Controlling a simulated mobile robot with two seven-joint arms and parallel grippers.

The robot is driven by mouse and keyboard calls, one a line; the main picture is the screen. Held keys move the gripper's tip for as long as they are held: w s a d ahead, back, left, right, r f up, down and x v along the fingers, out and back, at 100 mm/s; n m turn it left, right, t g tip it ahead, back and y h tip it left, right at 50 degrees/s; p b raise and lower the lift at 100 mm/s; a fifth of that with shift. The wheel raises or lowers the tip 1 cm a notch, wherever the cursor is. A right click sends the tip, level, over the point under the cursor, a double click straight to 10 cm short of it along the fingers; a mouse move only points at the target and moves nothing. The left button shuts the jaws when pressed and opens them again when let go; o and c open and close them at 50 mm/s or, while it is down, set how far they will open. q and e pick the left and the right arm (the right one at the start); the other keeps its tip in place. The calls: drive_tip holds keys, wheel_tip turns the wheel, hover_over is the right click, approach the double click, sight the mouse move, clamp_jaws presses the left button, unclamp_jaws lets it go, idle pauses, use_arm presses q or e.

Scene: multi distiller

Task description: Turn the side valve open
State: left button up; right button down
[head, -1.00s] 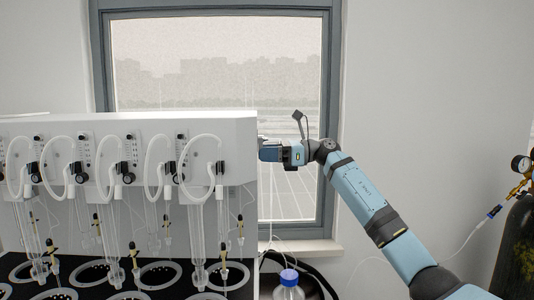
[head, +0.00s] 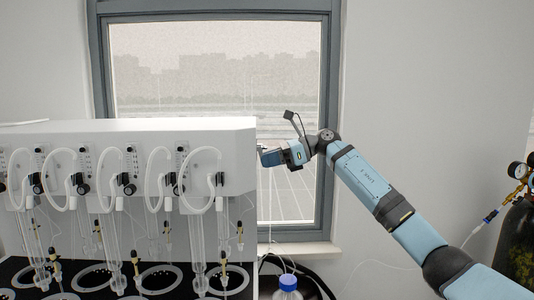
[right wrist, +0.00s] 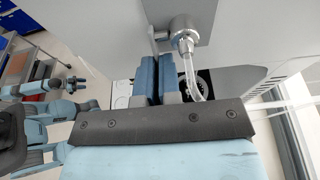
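The white distiller (head: 130,140) fills the left of the head view, with its plain right end facing my right arm. My right gripper (head: 265,156) is at that end, beside its upper right edge. In the right wrist view, its two blue fingers (right wrist: 159,78) lie close together with only a thin dark gap. A shiny metal side valve (right wrist: 185,32) sticks out of the grey panel just beyond the fingertips, with a clear tube hanging from it. A grey lever-like piece beside it reaches towards the fingertips; I cannot tell if they touch.
A bottle with a blue cap (head: 288,280) stands below the gripper, near dark hoses. A window (head: 215,80) is behind. A gas cylinder (head: 517,240) with gauges stands at the far right. Glass tubes and hoses crowd the distiller's front.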

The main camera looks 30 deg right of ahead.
use_arm(q)
wheel_tip(320, 180, up, 11)
drive_tip(key=a+p, duration=0.1)
drive_tip(key=p, duration=1)
drive_tip(key=shift+w+n, duration=0.2)
drive_tip(key=shift+n, duration=0.1)
use_arm(e)
drive_tip(key=r+g+h, duration=0.1)
drive_tip(key=g+h, duration=0.1)
drive_tip(key=h, duration=0.2)
drive_tip(key=r+g+h, duration=0.2)
drive_tip(key=h, duration=0.3)
drive_tip(key=r+g+h, duration=0.1)
drive_tip(key=g+h, duration=0.1)
drive_tip(key=h, duration=0.2)
drive_tip(key=shift+s+d+r, duration=0.15)
drive_tip(key=shift+d+r, duration=0.05)
drive_tip(key=shift+d, duration=0.1)
drive_tip(key=shift+h, duration=0.3)
use_arm(q)
drive_tip(key=shift+s, duration=0.3)
use_arm(e)
drive_tip(key=c, duration=1.4)
unclamp_jaws()
drive_tip(key=shift+o, duration=0.4)
drive_tip(key=shift+s+r, duration=0.15)
use_arm(q)
drive_tip(key=shift+s+f, duration=0.1)
